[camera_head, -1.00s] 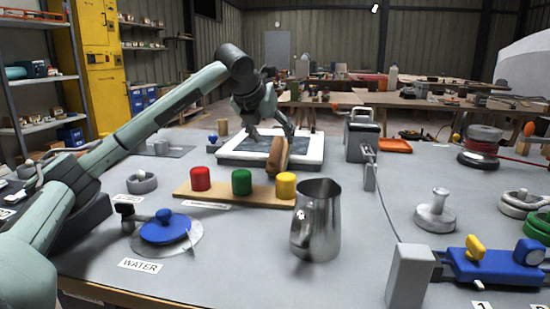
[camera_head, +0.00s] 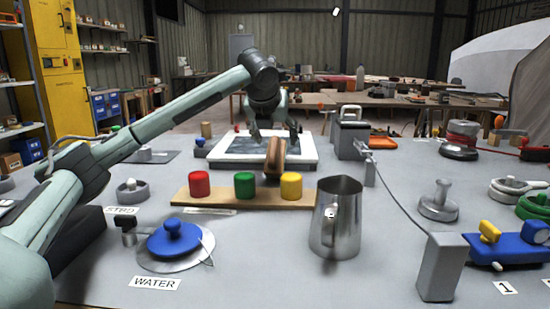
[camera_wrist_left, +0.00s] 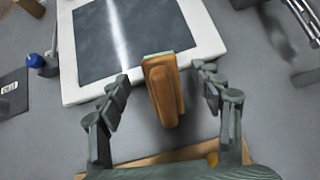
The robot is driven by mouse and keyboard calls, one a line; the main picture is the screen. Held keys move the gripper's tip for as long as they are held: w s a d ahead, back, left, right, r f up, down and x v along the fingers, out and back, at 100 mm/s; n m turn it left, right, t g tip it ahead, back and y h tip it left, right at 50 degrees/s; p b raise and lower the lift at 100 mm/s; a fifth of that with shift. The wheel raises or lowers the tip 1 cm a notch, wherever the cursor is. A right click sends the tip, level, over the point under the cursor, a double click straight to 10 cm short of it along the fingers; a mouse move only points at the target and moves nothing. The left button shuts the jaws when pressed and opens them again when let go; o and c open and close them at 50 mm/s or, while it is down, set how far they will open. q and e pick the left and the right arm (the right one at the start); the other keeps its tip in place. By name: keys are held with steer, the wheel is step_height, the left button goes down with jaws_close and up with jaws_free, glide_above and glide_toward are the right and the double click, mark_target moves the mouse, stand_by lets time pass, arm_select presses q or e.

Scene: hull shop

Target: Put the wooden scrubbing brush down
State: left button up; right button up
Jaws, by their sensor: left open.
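The wooden scrubbing brush (camera_head: 275,158) stands on end at the near edge of the white-framed dark panel (camera_head: 224,159), behind the row of coloured knobs. In the left wrist view the brush (camera_wrist_left: 162,92) is between my left gripper's fingers (camera_wrist_left: 162,80), with a gap on both sides. My left gripper (camera_head: 274,133) is open, over and just behind the brush in the head view. The brush's end overlaps the frame's near border in the wrist view; I cannot tell whether it touches it. My right gripper is in neither view.
A wooden strip (camera_head: 219,199) with red, green and yellow knobs lies in front of the brush. A steel jug (camera_head: 336,222) stands at its right end. A blue-knobbed disc (camera_head: 172,241) is near left, a grey post (camera_head: 442,268) near right. Grey table is clear between jug and post.

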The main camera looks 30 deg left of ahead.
mark_target(277, 144)
arm_select(q)
steer(key=x, duration=0.5)
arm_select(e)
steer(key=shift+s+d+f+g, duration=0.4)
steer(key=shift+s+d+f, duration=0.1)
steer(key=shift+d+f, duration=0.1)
arm_select(q)
steer(key=shift+r, duration=0.1)
steer(key=c, duration=1.4)
steer(key=shift+r, duration=0.1)
step_height(277, 144, up, 4)
steer(key=s+r, duration=0.2)
steer(key=s, duration=0.2)
steer(key=s+a+r, duration=0.1)
steer(key=s+r, duration=0.1)
steer(key=s, duration=0.1)
steer(key=s+r, duration=0.2)
steer(key=s, duration=0.2)
steer(key=shift+s+a+r, duration=0.3)
steer(key=shift+s+r, duration=0.05)
steer(key=shift+r, duration=0.05)
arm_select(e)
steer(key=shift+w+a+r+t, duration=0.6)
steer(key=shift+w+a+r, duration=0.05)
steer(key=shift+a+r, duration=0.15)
